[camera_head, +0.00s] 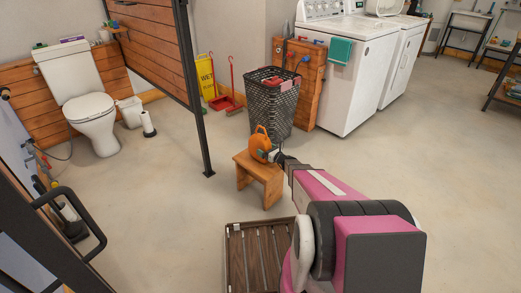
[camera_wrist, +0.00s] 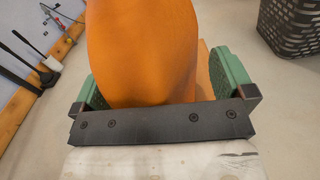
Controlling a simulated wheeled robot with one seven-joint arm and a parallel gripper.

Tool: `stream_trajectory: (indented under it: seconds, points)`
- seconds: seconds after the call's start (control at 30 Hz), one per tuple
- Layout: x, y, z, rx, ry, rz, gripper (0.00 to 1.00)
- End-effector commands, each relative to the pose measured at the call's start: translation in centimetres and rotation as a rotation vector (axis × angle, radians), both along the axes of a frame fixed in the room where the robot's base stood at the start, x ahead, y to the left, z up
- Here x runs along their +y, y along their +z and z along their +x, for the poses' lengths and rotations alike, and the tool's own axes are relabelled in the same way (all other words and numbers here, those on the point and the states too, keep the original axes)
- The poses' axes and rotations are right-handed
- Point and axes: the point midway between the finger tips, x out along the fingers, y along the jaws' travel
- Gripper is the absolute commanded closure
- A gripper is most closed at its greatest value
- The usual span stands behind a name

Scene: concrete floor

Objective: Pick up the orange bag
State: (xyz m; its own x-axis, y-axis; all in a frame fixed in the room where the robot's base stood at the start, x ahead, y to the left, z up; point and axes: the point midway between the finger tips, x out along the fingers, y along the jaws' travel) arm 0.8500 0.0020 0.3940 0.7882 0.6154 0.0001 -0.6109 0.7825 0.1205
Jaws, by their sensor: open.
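The orange bag (camera_head: 260,143), with a handle loop at its top, sits on a small wooden stool (camera_head: 262,172) in the head view. In the wrist view the orange bag (camera_wrist: 145,50) fills the space between the green finger pads of my gripper (camera_wrist: 158,80). My gripper (camera_head: 272,156) is at the bag's right side in the head view, partly hidden by my arm. The jaws are open, with the left pad close to the bag and a gap at the right pad. The bag's lower part is hidden behind the gripper's dark bar.
A dark mesh basket (camera_head: 270,105) stands behind the stool. A slatted wooden mat (camera_head: 255,260) lies in front of it. A black post (camera_head: 195,100) with a wooden partition is to the left, and a white washer (camera_head: 350,75) is behind right. Floor on the right is clear.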

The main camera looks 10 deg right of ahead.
Motion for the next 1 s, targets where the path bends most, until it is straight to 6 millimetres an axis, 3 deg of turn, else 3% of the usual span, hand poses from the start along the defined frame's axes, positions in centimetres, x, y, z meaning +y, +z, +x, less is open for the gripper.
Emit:
stream_trajectory:
  seconds: [0.1,0.27,0.3,0.73,0.97,1.0]
  points:
    - [0.0,0.0,-0.1,0.000,0.000,0.000,0.03]
    - [0.0,0.0,-0.1,0.000,0.000,0.000,0.55]
    - [0.0,0.0,-0.1,0.000,0.000,0.000,0.61]
    - [0.0,0.9,-0.2,0.000,0.000,0.001,0.61]
    - [0.0,4.7,-0.3,-0.002,0.000,0.000,0.61]
    - [1.2,5.1,-0.9,0.000,0.003,0.002,0.61]
